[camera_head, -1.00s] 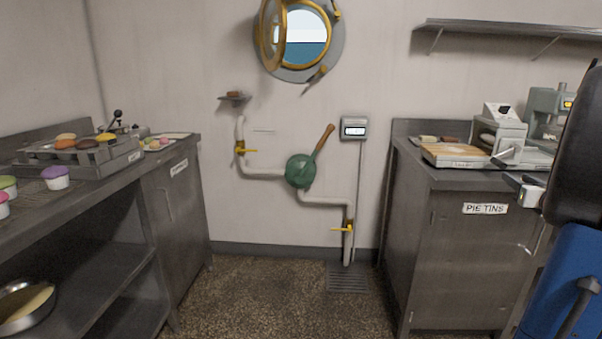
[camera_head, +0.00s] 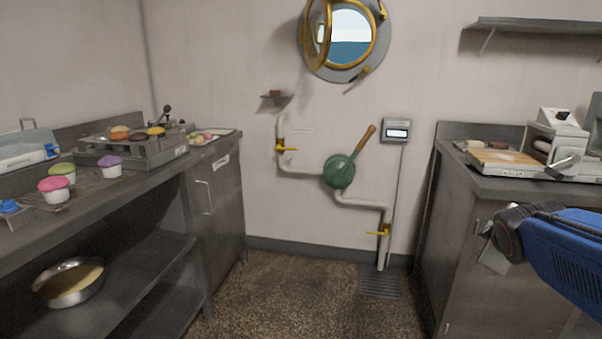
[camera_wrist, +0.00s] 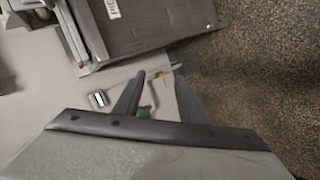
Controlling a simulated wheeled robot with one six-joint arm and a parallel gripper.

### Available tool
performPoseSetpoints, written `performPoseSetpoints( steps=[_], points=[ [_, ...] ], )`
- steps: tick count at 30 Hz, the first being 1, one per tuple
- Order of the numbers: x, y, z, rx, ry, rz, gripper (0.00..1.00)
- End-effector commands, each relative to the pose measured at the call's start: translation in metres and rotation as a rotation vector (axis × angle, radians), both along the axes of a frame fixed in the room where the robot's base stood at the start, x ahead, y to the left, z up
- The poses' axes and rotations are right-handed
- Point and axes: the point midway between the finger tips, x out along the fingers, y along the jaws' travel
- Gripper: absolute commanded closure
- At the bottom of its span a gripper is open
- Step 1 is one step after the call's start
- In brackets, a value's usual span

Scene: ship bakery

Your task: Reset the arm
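My arm (camera_head: 565,255) reaches in from the right edge of the head view, its blue link ending in a dark joint in front of the right cabinet. A small grey part hangs below that joint; I cannot tell its finger state there. In the wrist view my gripper (camera_wrist: 158,78) shows two grey fingers standing apart, with no object held between them. The wrist view is tilted on its side, looking towards the wall pipe, the floor and a cabinet.
The right cabinet (camera_head: 480,230) stands close by my arm, with a wooden board (camera_head: 505,160) on top. A green hand pump (camera_head: 339,172) is on the far wall. The floor (camera_head: 290,300) between is clear.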

Motion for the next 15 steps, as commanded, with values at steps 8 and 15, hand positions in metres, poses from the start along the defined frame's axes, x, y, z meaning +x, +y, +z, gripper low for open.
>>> performPoseSetpoints(
  steps=[8, 15],
  points=[
    [-0.072, 0.099, -0.051, 0.479, 0.064, -0.224, 0.63],
    [-0.138, 0.161, -0.084, 0.762, 0.181, -0.414, 0.63]
  ],
)
